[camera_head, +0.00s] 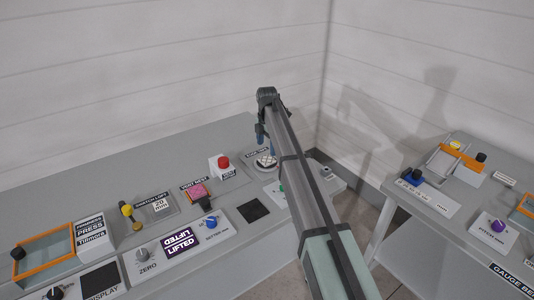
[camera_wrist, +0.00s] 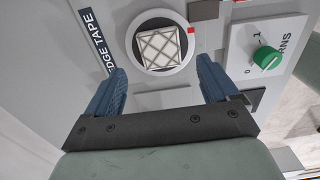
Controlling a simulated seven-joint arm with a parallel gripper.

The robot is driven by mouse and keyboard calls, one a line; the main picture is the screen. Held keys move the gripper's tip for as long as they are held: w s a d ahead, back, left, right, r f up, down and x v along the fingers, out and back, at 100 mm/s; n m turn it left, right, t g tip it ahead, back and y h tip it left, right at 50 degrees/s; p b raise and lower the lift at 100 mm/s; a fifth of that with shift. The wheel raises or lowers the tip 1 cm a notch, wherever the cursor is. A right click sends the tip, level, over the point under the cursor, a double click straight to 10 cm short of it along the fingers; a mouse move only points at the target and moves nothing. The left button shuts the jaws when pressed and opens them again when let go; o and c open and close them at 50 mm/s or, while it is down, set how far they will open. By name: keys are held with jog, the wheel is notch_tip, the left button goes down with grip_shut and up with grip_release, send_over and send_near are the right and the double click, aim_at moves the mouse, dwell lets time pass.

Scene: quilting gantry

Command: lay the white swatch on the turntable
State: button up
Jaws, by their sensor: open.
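The white swatch (camera_wrist: 160,48), a pale square with a dark lattice pattern, lies on the round turntable (camera_wrist: 147,67) in the wrist view. The turntable has a pale rim and a dark disc, which shows around the swatch. In the head view the turntable (camera_head: 257,166) is at the far right end of the long bench, partly behind my arm. My gripper (camera_wrist: 161,66) is open and empty, its blue fingers apart from the swatch and to either side of it in the picture. In the head view my gripper (camera_head: 262,134) hangs above the turntable.
A green knob (camera_wrist: 267,58) on a white panel sits right of the turntable. An "EDGE TAPE" label (camera_wrist: 99,42) is at its left. A red button (camera_head: 223,162) and a pink block (camera_head: 198,191) stand further left on the bench. A second bench is at right.

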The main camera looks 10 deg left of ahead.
aim_at(268, 159)
notch_tip(268, 159, up, 6)
jog(key=shift+r, duration=0.25)
jog(key=shift+o, duration=0.2)
jog(key=shift+o, duration=0.7)
jog(key=shift+d, duration=0.15)
jog(key=shift+o, duration=0.3)
jog(key=shift+m, duration=0.3)
jog(key=d, duration=0.1)
jog(key=w+d+r, duration=0.1)
jog(key=d, duration=0.1)
jog(key=d+r, duration=0.1)
jog(key=shift+w+d, duration=0.2)
jog(key=s+d+r+m, duration=0.3)
jog(key=d+r+m, duration=0.1)
jog(key=d+m, duration=0.35)
jog(key=f+m, duration=0.6)
jog(key=s+f+m, duration=0.1)
jog(key=f+m, duration=0.3)
jog(key=shift+a, duration=0.1)
jog(key=shift+r, duration=0.1)
